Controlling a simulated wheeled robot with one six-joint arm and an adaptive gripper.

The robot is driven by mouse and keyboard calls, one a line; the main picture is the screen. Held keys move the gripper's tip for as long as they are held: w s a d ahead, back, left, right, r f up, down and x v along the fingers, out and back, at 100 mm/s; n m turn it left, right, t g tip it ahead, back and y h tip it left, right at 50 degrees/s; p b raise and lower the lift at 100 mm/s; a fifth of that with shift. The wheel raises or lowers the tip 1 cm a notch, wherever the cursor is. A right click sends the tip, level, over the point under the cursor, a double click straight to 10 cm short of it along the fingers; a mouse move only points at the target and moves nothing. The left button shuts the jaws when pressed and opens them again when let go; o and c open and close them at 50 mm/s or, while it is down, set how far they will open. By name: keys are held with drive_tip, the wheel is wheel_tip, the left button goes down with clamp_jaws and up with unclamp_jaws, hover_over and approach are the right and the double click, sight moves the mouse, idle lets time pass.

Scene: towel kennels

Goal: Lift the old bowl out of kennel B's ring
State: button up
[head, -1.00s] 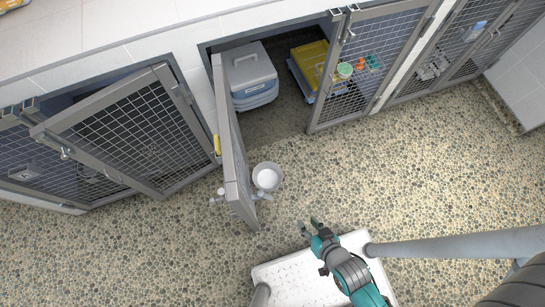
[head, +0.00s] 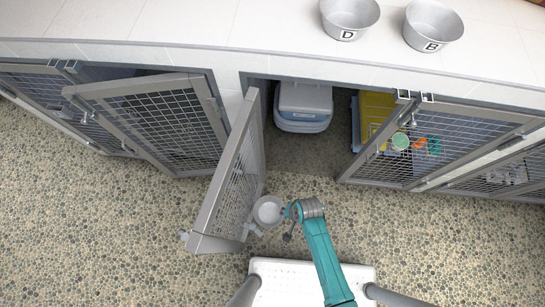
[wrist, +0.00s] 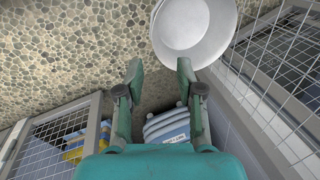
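A pale metal bowl (head: 268,211) sits at the lower inner side of the open mesh door (head: 232,178). Its ring is mostly hidden; a small bracket shows beside it. My gripper (head: 290,211) is just right of the bowl in the head view. In the wrist view my gripper (wrist: 160,75) is open, its two fingers apart with nothing between them. The bowl (wrist: 190,22) lies beyond the fingertips there, up and to the right, close to the right finger. I cannot tell whether they touch.
Two metal bowls, marked D (head: 348,20) and B (head: 432,28), stand on the white counter. A blue-grey carrier (head: 303,103) and a yellow crate (head: 374,118) are inside the open kennel. The mesh door stands close to my gripper's left. Pebbled floor is clear to the right.

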drive_tip(key=shift+d+x, duration=0.15)
drive_tip(key=shift+x, duration=2.25)
drive_tip(key=shift+d+x, duration=0.1)
drive_tip(key=shift+x, duration=2.25)
clamp_jaws()
